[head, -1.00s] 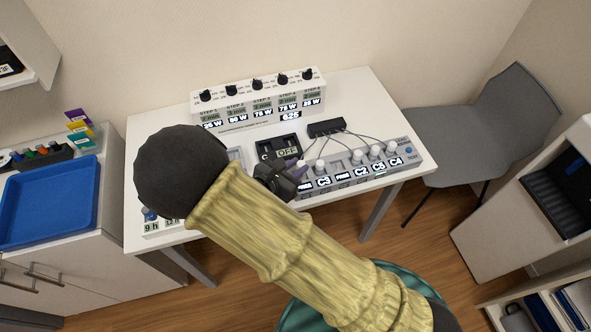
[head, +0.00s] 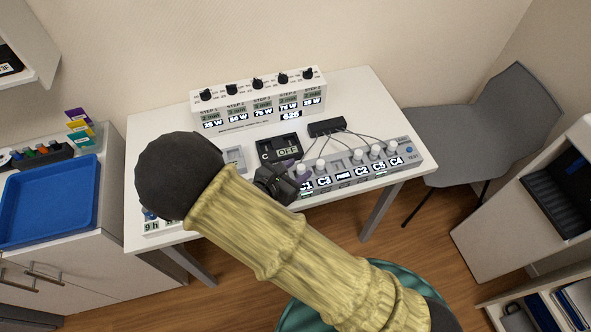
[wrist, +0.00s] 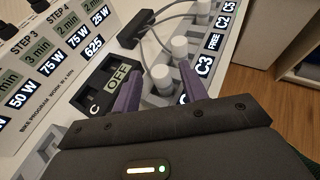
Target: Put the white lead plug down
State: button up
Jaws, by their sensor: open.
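A white lead plug (wrist: 161,78) stands between my fingers in the wrist view, on the grey channel strip (head: 374,176). In the head view this plug (head: 300,169) is at the strip's left end, above the label C1. Its lower part is partly hidden. My gripper (wrist: 159,76) has its two purple fingers spread on either side of the plug, with gaps visible. In the head view my gripper (head: 283,180) is at the strip's left end, mostly dark and partly hidden by my arm. Similar white plugs stand above C3, C2, C5 and C4.
Thin grey leads run from a black hub (head: 327,127) to the plugs. A black unit reading OFF (head: 279,149) lies close left of my fingers. A white box with knobs (head: 258,103) stands behind. A grey chair (head: 490,115) is to the right, a blue tray (head: 50,200) to the left.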

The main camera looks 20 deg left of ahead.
jog(key=v, duration=1.2)
jog(key=shift+b, duration=0.35)
jog(key=w+d+r+m+g+y, duration=0.1)
jog(key=d+r+m+g+y, duration=0.1)
jog(key=d+m, duration=0.8)
jog(key=w+d+r+m+g+y, duration=0.1)
jog(key=d+r+m+g, duration=0.2)
jog(key=d+m, duration=0.7)
jog(key=w+d+r+m+g+y, duration=0.2)
jog(key=d+r+m+g, duration=0.1)
jog(key=d+m, duration=0.8)
jog(key=shift+d+r+g+y, duration=0.35)
jog(key=shift+d+g, duration=0.15)
jog(key=shift+g, duration=0.3)
